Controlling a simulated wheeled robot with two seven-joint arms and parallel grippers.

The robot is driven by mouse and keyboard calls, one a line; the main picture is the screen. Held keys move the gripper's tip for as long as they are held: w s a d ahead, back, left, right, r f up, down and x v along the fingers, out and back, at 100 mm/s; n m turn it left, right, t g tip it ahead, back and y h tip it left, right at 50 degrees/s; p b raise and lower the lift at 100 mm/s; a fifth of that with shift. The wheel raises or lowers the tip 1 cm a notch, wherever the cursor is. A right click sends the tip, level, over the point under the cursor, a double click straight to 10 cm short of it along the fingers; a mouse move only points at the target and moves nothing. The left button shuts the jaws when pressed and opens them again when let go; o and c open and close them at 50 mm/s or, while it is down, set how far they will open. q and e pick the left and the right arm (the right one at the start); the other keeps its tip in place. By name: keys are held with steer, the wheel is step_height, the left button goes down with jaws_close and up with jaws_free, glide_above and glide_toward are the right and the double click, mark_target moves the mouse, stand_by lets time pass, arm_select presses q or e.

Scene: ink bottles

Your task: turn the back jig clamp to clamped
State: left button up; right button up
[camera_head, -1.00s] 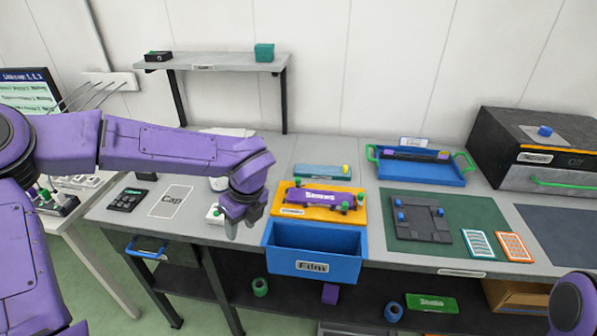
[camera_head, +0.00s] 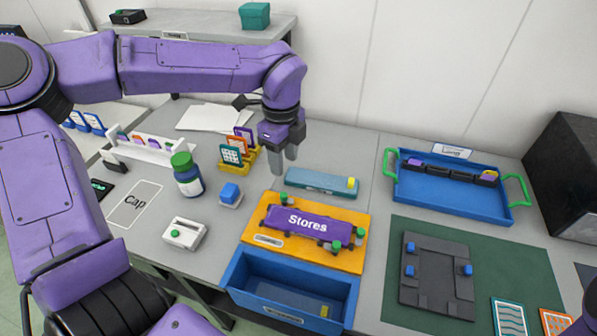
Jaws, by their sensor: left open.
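My left gripper (camera_head: 284,160) points down, open and empty, above the bench behind the left end of a teal bar (camera_head: 318,181) with a yellow knob (camera_head: 352,183). In front of that bar is an orange board (camera_head: 258,227) carrying a purple plate marked Stores (camera_head: 301,222), with small green-topped fittings at its corners. A dark grey fixture (camera_head: 436,291) with several blue knobs (camera_head: 467,270) lies on the green mat. I cannot tell for sure which of these is the jig, or how its back clamp is turned. My right gripper is out of view.
A blue bin (camera_head: 242,283) stands in front of the orange board. A blue tray (camera_head: 430,195) with green handles is at the back right. A green-capped bottle (camera_head: 187,178), a blue-topped block (camera_head: 230,195) and a card rack stand left of the gripper.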

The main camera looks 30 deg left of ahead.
arm_select(q)
steer(key=p, duration=0.1)
glide_above(283, 194)
steer(key=f, duration=0.5)
steer(key=shift+s+f, duration=0.15)
steer(key=shift+s, duration=0.25)
steer(key=f, duration=0.2)
steer(key=w+f, duration=0.1)
steer(key=f, duration=0.1)
steer(key=shift+f, duration=0.4)
steer(key=shift+s+d, duration=0.1)
steer(key=shift+s, duration=0.1)
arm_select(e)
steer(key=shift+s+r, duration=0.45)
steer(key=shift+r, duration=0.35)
arm_select(q)
steer(key=shift+w, duration=0.1)
jaws_close()
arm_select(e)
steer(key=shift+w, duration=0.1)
